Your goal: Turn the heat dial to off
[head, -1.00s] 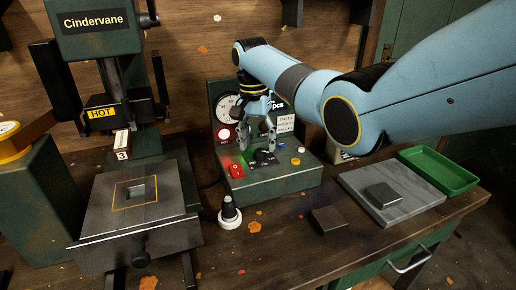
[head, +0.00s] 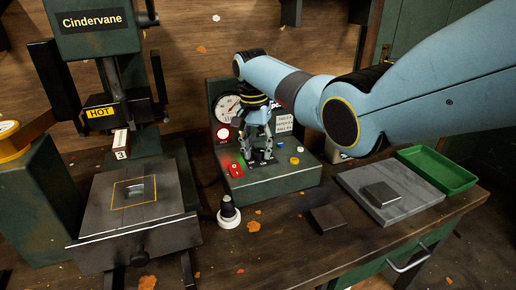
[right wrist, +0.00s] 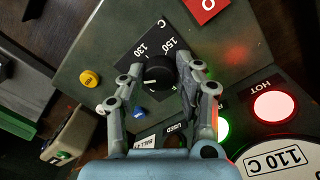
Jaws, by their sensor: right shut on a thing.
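The heat dial, a black round knob (right wrist: 160,73), sits on a black plate (right wrist: 136,48) marked 130, 150 and C on the green control box (head: 275,186). A pale pointer mark shows on the knob's lower left in the right wrist view; the setting it points to I cannot tell. My right gripper (head: 261,160) is down over the box. In the right wrist view its two fingers (right wrist: 167,71) are on either side of the knob, shut on it. In the head view the gripper hides most of the dial. My left gripper is not in view.
The box also has a red switch (head: 236,171), a lit red HOT lamp (head: 222,133), a gauge (head: 228,108), a yellow button (head: 294,161) and a blue one (right wrist: 139,113). A press (head: 130,205) stands left; a stamp-like tool (head: 228,212) stands in front.

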